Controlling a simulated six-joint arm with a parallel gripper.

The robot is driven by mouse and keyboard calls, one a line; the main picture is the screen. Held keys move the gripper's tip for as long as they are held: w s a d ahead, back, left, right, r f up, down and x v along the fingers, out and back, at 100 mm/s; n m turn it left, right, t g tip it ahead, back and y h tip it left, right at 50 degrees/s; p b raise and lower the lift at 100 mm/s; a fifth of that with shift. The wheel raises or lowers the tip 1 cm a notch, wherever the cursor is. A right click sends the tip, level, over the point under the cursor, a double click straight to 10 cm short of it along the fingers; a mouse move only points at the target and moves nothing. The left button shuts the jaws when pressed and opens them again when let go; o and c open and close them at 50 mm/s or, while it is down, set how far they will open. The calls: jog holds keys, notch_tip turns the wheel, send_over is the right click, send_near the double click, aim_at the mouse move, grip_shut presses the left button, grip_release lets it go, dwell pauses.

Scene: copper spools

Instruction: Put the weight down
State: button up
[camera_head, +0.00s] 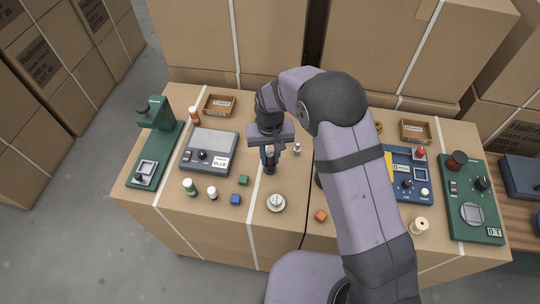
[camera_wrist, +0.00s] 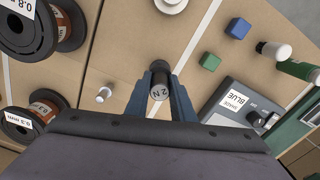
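The weight, a small dark cylinder with a light end marked "2 N" (camera_wrist: 159,90), sits between the two blue-grey fingers of my gripper (camera_wrist: 160,84) in the wrist view. The fingers press on both its sides. In the head view my gripper (camera_head: 269,158) points down over the middle of the cardboard table, left of the seam, and the weight (camera_head: 270,169) shows dark at its fingertips. I cannot tell whether its lower end touches the cardboard.
A small pale peg (camera_head: 297,147) stands close right of my gripper. A grey "BLUE" device (camera_head: 208,152) is to the left. A white round piece (camera_head: 276,203), a green cube (camera_head: 243,180) and a blue cube (camera_head: 235,199) lie nearer the front. Large spools (camera_wrist: 25,30) show in the wrist view.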

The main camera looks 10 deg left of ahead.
aim_at(273, 155)
jog(key=o, duration=0.4)
jog(key=shift+c, duration=0.2)
jog(key=shift+r, duration=0.1)
notch_tip(273, 155, up, 12)
jog(key=b, duration=0.3)
jog(key=s+d+m, duration=0.1)
jog(key=s+d, duration=0.2)
jog(key=d, duration=0.4)
jog(key=s+d+m, duration=0.1)
jog(key=s+d, duration=0.2)
jog(key=d, duration=0.5)
jog(key=s+d+f+m, duration=0.1)
jog(key=s+d+f, duration=0.2)
jog(key=s+d, duration=0.6)
jog(key=s, duration=0.3)
jog(key=shift+s+m, duration=0.15)
jog(key=shift+m, duration=0.15)
